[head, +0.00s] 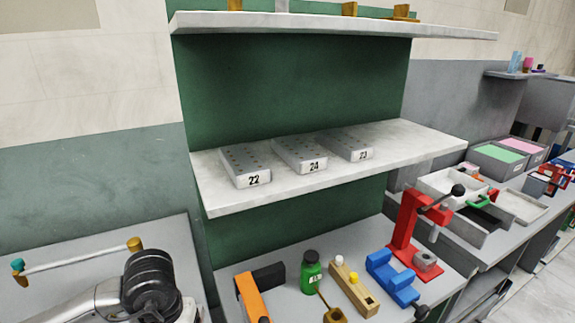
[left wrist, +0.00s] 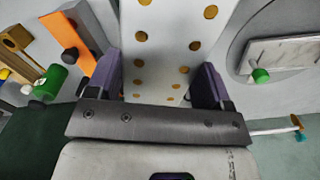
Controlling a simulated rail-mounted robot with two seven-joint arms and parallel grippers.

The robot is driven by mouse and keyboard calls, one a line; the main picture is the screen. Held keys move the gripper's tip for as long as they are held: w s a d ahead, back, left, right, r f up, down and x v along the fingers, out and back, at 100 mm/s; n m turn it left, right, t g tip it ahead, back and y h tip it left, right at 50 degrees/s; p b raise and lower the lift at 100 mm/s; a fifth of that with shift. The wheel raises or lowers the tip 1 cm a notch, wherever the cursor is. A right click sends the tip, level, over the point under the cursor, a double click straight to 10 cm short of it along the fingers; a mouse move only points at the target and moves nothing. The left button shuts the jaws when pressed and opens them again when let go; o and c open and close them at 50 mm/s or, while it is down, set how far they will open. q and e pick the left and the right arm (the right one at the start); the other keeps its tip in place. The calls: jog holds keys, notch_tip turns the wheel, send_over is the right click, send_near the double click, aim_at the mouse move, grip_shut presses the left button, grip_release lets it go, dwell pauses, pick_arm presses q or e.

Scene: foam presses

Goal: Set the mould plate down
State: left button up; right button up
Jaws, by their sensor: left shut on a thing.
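My left gripper (left wrist: 160,80) is shut on a white mould plate (left wrist: 172,38) dotted with brass-coloured round spots. Its purple fingers sit on both sides of the plate. The plate runs out of the top of the left wrist view, so its far end is hidden. It is above the grey bench; I cannot tell whether it touches anything. In the head view my left arm comes in at the lower left, and neither its gripper nor the held plate shows. Three grey plates, marked 22 (head: 246,164), 24 (head: 300,154) and 23 (head: 345,145), lie on the middle shelf (head: 217,195).
The bench below the shelf holds an orange-and-black tool (head: 250,296), a green bottle (head: 310,272), a wooden block (head: 353,288), a blue block (head: 392,277) and a red press (head: 404,224). A rod (head: 75,262) with coloured ends is on the left bench. The shelf's right end is bare.

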pick_arm(q)
jog(key=s+r+p, duration=0.2)
jog(key=r+p, duration=1.6)
jog(key=r, duration=0.1)
jog(key=s+r+m+p, duration=0.1)
jog(key=s+r+p, duration=0.1)
jog(key=r+p, duration=1.6)
jog(key=shift+s+d+r, duration=0.2)
jog(key=shift+s+r, duration=0.15)
jog(key=shift+r, duration=0.2)
jog(key=s+f, duration=0.4)
jog(key=f, duration=0.1)
jog(key=shift+s+f, duration=0.15)
jog(key=shift+f, duration=0.05)
